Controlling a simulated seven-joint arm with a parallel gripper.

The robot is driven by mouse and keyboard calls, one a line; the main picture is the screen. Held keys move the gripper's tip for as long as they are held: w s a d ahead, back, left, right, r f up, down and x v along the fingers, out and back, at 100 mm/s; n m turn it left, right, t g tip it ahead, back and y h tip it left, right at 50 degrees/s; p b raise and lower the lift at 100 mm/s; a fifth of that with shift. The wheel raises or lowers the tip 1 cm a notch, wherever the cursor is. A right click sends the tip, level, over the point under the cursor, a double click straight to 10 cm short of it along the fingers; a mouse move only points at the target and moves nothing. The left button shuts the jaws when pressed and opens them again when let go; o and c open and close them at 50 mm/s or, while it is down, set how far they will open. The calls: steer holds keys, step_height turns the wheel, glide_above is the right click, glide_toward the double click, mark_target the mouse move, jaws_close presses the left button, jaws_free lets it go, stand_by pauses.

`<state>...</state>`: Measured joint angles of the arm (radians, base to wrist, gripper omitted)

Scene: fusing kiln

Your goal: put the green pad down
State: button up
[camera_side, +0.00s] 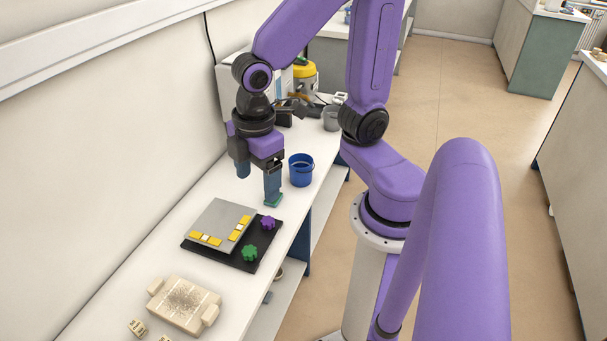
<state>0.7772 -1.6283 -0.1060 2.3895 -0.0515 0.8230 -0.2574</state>
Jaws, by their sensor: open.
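The green pad (249,252), a small piece with a lobed edge, lies on the dark board (230,259) near its front edge. A similar purple piece (267,222) lies on the same board, farther back. My gripper (258,188) is open, its fingers spread wide, beyond the board's far end. Nothing shows between the fingers. The right finger's tip has a teal-green patch; I cannot tell whether it is part of the finger. The gripper is apart from the green pad.
A grey plate (219,223) with yellow and white tiles along its edges lies on the board. A blue bucket (301,170) stands right of my gripper. A beige block (184,305) lies at the near end of the white bench (150,243). Bare bench shows left of the board.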

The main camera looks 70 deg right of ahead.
steer(key=s+d+r, duration=0.1)
steer(key=s, duration=0.7)
steer(key=shift+s+d+r+m, duration=0.15)
steer(key=shift+s+d+m, duration=0.1)
steer(key=shift+d+m, duration=0.05)
stand_by(0.4)
steer(key=shift+o, duration=0.5)
steer(key=shift+w, duration=0.1)
